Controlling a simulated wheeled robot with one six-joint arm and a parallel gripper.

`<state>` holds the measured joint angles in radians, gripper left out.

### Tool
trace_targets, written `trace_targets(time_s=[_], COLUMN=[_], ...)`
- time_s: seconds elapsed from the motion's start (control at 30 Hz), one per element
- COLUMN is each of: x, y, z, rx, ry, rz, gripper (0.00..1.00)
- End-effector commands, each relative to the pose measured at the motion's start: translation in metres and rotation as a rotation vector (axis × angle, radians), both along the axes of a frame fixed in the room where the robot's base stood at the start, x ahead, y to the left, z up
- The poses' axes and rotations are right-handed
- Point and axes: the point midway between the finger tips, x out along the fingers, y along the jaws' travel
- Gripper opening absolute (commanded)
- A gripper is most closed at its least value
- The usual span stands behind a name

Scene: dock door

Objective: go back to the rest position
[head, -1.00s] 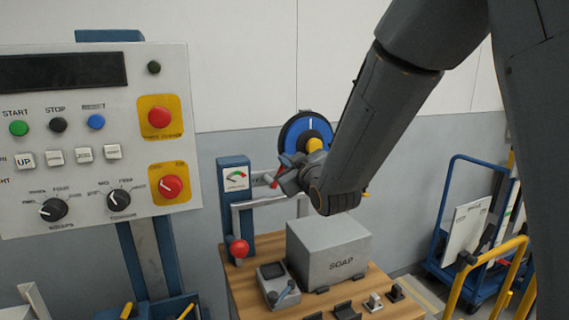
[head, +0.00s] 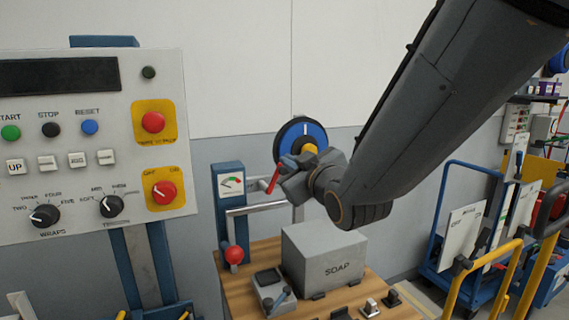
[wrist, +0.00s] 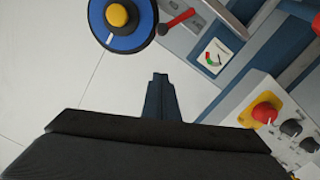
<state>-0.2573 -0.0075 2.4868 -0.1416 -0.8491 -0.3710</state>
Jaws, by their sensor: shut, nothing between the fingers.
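My gripper (wrist: 160,78) is shut and empty, its fingers together at the lower middle of the wrist view. In the head view my arm reaches down from the upper right and my wrist ends in front of the wall, above the soap box. The blue dial (head: 313,130) with a yellow hub is partly hidden behind my wrist. It also shows in the wrist view (wrist: 137,38), apart from the fingers. A red-handled lever (head: 275,178) is left of my wrist; it also shows in the wrist view (wrist: 182,17).
A grey soap box (head: 325,262) stands on a wooden bench (head: 245,295) below my wrist. A control panel (head: 85,190) fills the left. A gauge (head: 231,183) stands between. A blue cart (head: 450,215) and yellow rail (head: 484,258) are at the right. The upper wall is clear.

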Motion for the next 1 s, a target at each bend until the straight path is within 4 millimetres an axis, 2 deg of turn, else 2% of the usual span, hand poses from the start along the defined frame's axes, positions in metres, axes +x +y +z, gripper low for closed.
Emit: trace_targets(time_s=[0.13,0.47,0.57,0.67,0.77,0.87,0.9,1.0], x=[-0.006,-0.007,-0.006,-0.006,-0.011,-0.03,-0.042,-0.078], y=[-0.002,-0.003,-0.006,-0.02,-0.046,-0.079,-0.092,-0.121], z=[0.0,0.0,-0.006,-0.03,-0.076,-0.131,-0.151,-0.197], rx=[0.0,-0.001,-0.003,-0.006,-0.007,0.001,0.006,0.025], ry=[0.001,0.0,0.022,0.115,0.293,0.519,0.61,0.838], rz=[0.0,0.0,-0.008,-0.042,-0.111,-0.203,-0.244,-0.346], gripper=[0.0,0.0,0.0,0.0,0.0,0.0,0.0,0.0])
